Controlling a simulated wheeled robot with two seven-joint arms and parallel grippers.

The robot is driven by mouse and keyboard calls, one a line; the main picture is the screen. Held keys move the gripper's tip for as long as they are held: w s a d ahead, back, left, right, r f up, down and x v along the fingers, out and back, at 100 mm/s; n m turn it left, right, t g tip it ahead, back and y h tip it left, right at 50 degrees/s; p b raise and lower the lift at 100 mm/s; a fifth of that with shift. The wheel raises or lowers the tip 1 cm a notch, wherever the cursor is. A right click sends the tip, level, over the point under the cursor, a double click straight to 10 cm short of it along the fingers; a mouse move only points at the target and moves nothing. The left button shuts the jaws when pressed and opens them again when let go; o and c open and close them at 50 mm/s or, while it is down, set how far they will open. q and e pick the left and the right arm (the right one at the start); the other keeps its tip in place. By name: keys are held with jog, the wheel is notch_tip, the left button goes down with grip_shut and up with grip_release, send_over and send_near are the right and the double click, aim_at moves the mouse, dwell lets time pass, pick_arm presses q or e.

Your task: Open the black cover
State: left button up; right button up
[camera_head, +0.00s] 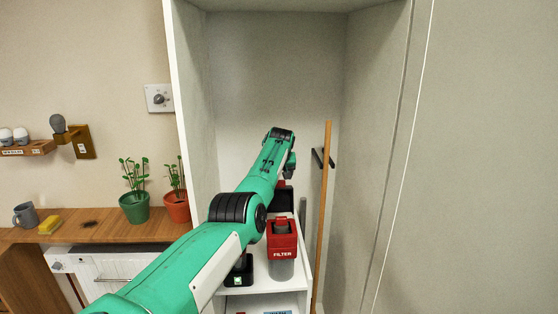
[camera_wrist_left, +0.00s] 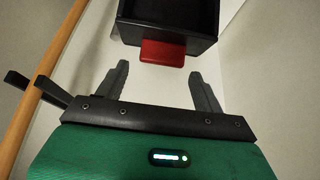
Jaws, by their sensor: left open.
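A black box-like part (camera_wrist_left: 190,38), which looks like the black cover, is at the top of the left wrist view. A red tab (camera_wrist_left: 162,53) sticks out from its near edge. In the head view a black part (camera_head: 284,199) shows on the cabinet shelf behind the red FILTER unit, partly hidden by my arm. My left gripper (camera_wrist_left: 160,85) is open and empty. Its two fingers point toward the red tab, which lies ahead of and between them, apparently untouched. In the head view my arm hides most of this gripper. My right gripper is in neither view.
The red FILTER unit (camera_head: 282,238) with its grey cup stands on the shelf (camera_head: 262,279), beside a small black device (camera_head: 240,272). A wooden pole (camera_head: 323,210) stands upright at the right by a black bracket (camera_head: 320,158). White cabinet walls (camera_head: 187,110) close in both sides.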

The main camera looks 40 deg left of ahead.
pick_arm(q)
jog(key=shift+v, duration=0.85)
jog(key=b+v, duration=0.4)
jog(key=v, duration=0.7)
jog(key=shift+w+a, duration=0.1)
